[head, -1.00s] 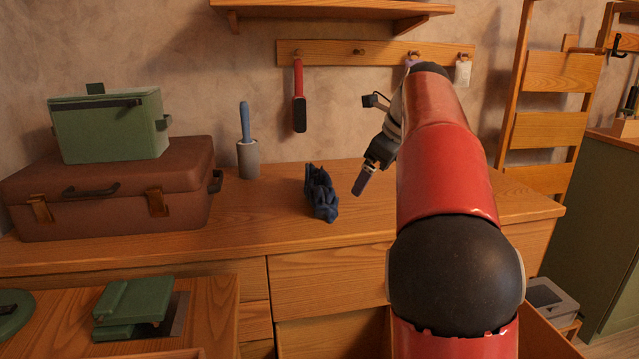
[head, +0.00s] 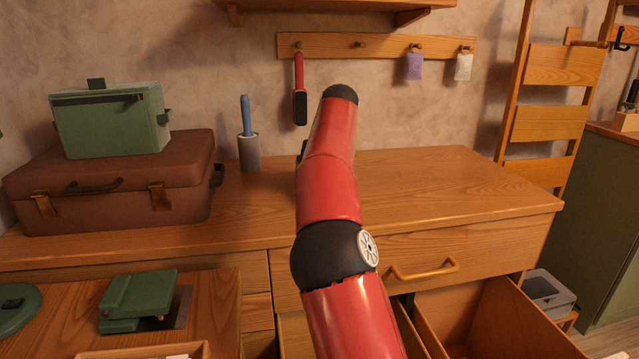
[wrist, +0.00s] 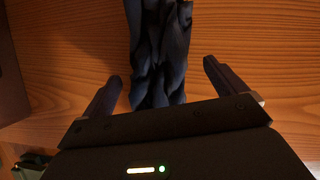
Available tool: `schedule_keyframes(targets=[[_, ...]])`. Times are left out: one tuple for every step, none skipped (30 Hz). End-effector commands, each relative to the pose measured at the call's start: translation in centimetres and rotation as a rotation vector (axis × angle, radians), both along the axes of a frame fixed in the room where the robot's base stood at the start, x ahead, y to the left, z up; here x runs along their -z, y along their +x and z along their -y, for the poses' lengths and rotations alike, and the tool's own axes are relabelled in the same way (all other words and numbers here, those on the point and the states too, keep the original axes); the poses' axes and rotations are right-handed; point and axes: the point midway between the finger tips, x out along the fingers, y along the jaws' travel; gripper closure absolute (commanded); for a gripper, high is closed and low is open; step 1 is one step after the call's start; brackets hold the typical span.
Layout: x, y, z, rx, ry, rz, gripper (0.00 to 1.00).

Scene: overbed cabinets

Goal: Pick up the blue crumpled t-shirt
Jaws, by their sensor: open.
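The blue crumpled t-shirt (wrist: 160,50) lies on the wooden dresser top in the wrist view, at the upper middle. My gripper (wrist: 162,82) is open there, with one finger on each side of the near end of the shirt and a gap to both sides. I cannot tell how high the fingers are above the top. In the head view my red arm hides the shirt and the gripper.
The dresser top (head: 430,185) is clear to the right. A brown suitcase (head: 110,190) with a green box (head: 110,120) on it and a lint roller (head: 248,145) stand at left. A red-handled brush (head: 299,95) hangs behind. Open drawers (head: 490,325) jut out below.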

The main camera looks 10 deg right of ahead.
Motion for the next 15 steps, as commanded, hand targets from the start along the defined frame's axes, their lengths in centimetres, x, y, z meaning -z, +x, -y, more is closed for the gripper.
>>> schedule_keyframes(targets=[[0.58, 0.23, -0.01, 0.0, -0.001, -0.002, 0.04], [0.76, 0.33, -0.04, 0.0, -0.001, -0.001, 0.04], [0.91, 0.41, -0.05, 0.0, -0.001, 0.0, 0.04], [0.98, 0.45, -0.07, 0.0, -0.001, 0.001, 0.04], [1.01, 0.47, -0.06, 0.0, -0.001, 0.001, 0.04], [1.01, 0.47, -0.06, 0.0, -0.001, 0.002, 0.04], [0.99, 0.47, -0.05, 0.0, -0.001, 0.002, 0.04], [1.0, 0.47, -0.05, 0.0, -0.001, 0.002, 0.04], [0.99, 0.46, -0.04, 0.0, -0.001, 0.002, 0.04], [0.99, 0.46, -0.04, 0.0, -0.001, 0.002, 0.04], [0.99, 0.46, -0.04, 0.0, -0.001, 0.002, 0.06], [0.99, 0.46, -0.04, 0.0, -0.001, 0.002, 0.11], [0.98, 0.46, -0.03, 0.0, -0.001, 0.002, 0.15], [0.98, 0.45, -0.03, 0.0, -0.001, 0.002, 0.19], [0.98, 0.45, -0.03, 0.0, -0.001, 0.002, 0.25]])
